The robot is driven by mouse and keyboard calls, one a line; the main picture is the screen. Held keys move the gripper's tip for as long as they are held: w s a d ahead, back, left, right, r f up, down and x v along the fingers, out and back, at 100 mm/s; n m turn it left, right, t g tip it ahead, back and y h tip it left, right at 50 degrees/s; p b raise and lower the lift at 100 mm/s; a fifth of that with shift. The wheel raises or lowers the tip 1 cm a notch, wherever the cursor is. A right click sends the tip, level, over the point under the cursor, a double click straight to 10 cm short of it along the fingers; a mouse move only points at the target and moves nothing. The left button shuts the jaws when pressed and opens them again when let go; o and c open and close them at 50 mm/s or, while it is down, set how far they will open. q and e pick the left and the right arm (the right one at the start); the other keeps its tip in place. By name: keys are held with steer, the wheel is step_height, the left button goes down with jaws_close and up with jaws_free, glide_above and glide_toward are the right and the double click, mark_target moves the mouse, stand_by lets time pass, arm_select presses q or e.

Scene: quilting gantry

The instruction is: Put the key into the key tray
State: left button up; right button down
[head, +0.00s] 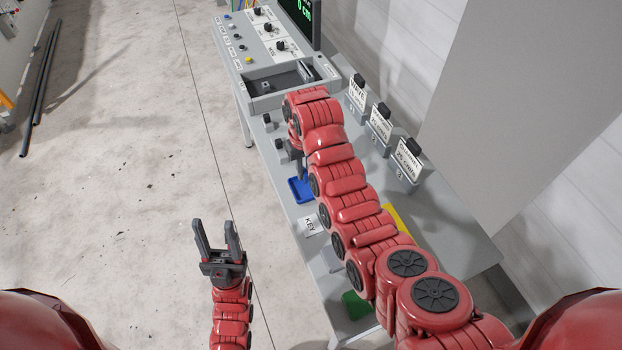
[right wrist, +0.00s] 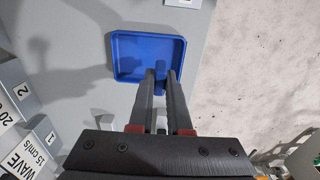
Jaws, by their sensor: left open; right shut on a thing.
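The blue key tray (head: 299,190) lies on the grey table beside a white card marked KEY (head: 311,225). In the right wrist view the tray (right wrist: 125,57) is below my right gripper (right wrist: 161,74), whose fingertips overlap its near edge. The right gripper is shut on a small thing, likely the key. The key is mostly hidden between the dark fingers, and I cannot make out its shape. In the head view my right arm hides part of the table. My left gripper (head: 215,228) is open and empty, off the table over the floor.
A control panel (head: 262,50) with knobs and an open recess stands at the far end. Labelled blocks (head: 379,126) line the table's right side. A yellow item (head: 396,220) and a green item (head: 356,305) lie nearer me, partly behind my arm.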

steer(key=shift+w+d, duration=0.65)
steer(key=shift+d, duration=0.25)
step_height(320, 180, down, 3)
steer(key=p, duration=0.3)
steer(key=shift+r, duration=0.2)
steer(key=shift+f, duration=0.7)
steer(key=c, duration=0.9)
jaws_free()
steer(key=shift+o, duration=0.2)
steer(key=shift+r, duration=0.1)
